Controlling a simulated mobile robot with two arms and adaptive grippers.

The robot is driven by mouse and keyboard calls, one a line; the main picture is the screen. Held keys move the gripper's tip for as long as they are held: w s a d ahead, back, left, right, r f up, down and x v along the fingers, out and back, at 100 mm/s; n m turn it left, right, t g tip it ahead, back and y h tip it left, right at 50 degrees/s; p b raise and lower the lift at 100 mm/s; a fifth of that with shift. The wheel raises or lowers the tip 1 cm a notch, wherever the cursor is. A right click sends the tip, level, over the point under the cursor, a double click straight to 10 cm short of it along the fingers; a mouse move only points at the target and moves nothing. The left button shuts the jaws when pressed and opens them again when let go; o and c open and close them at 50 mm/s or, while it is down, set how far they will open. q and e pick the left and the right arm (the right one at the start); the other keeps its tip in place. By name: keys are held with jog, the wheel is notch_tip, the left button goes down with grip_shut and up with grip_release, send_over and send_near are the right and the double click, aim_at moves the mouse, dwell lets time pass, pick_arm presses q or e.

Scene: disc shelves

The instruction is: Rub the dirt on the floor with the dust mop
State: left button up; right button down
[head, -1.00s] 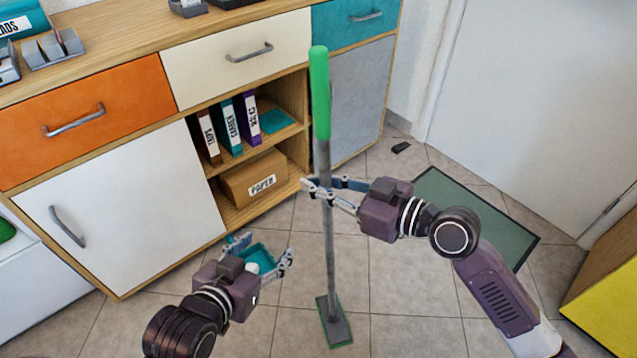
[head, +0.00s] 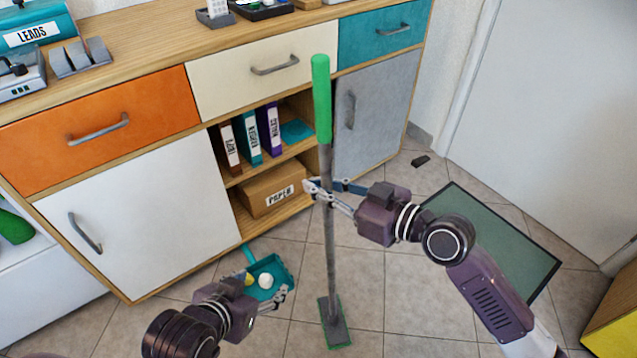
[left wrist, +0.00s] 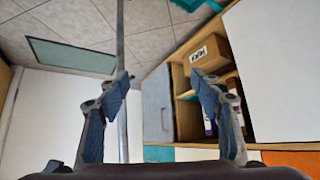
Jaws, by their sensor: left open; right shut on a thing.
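The dust mop (head: 329,245) has a green grip at the top, a grey pole and a flat grey head with green edges (head: 336,325) near the floor. My right gripper (head: 318,190) is shut around the pole below the green grip; the mop stands nearly upright. I cannot tell whether its head touches the tiles. My left gripper (head: 278,298) is open and empty, left of the mop. The left wrist view shows its spread fingers (left wrist: 163,90), with the pole (left wrist: 121,40) beyond them. I cannot make out dirt on the floor (head: 395,300).
A teal dustpan (head: 251,265) with a white ball lies on the floor beyond my left gripper. A long cabinet (head: 130,218) stands behind. Tiles around the mop head are clear.

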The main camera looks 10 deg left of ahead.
aim_at(331, 159)
pick_arm(q)
jog(key=s+a+f+g+y+p, duration=0.1)
jog(key=s+g+p, duration=0.15)
jog(key=s, duration=0.25)
jog(key=s+a+f+g+p, duration=0.1)
jog(key=s+f+g+p, duration=0.15)
jog(key=s, duration=0.35)
pick_arm(e)
notch_tip(331, 159, up, 6)
jog(key=shift+r, duration=0.1)
jog(key=shift+w+r, duration=0.1)
jog(key=shift+r+p, duration=0.6)
jog(key=shift+r, duration=0.05)
pick_arm(q)
notch_tip(331, 159, down, 8)
jog(key=shift+w+d+n, duration=0.25)
jog(key=shift+w+n, duration=0.05)
jog(key=shift+w, duration=0.05)
pick_arm(e)
jog(key=shift+r, duration=0.15)
pick_arm(q)
jog(key=shift+r, duration=0.1)
